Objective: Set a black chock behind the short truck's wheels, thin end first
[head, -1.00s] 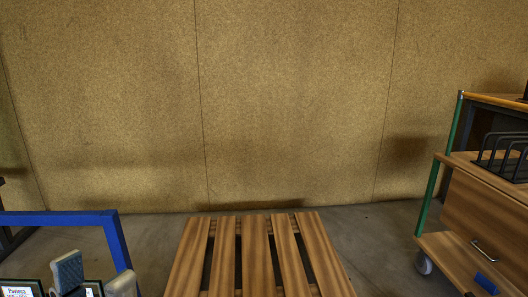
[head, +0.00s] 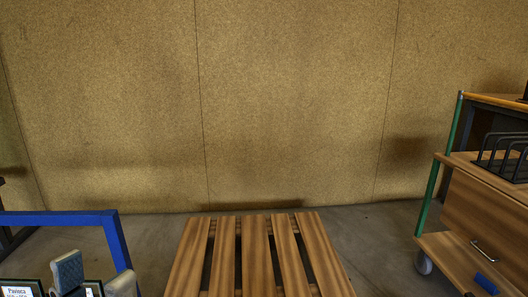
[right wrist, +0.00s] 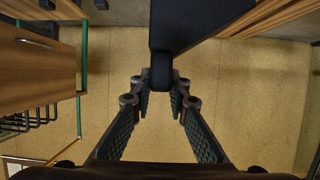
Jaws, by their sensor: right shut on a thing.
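A black block, by its look the chock (right wrist: 195,25), shows at the top of the right wrist view. It has a broad dark face and a narrower part reaching down between the fingertips. My right gripper (right wrist: 161,84) is shut on that narrower part; which end is the thin one I cannot tell. My left gripper (head: 95,275) is at the lower left of the head view, its two grey finger pads apart, with nothing seen held between them. I cannot make out the short truck's wheels in either view.
A blue frame (head: 60,217) stands at left, with small framed cards (head: 18,290) below it. A slatted wooden pallet (head: 255,255) lies at centre. A green-posted wooden cart (head: 485,215) with a caster (head: 424,263) stands at right. Grey floor (head: 375,235) is clear between pallet and cart.

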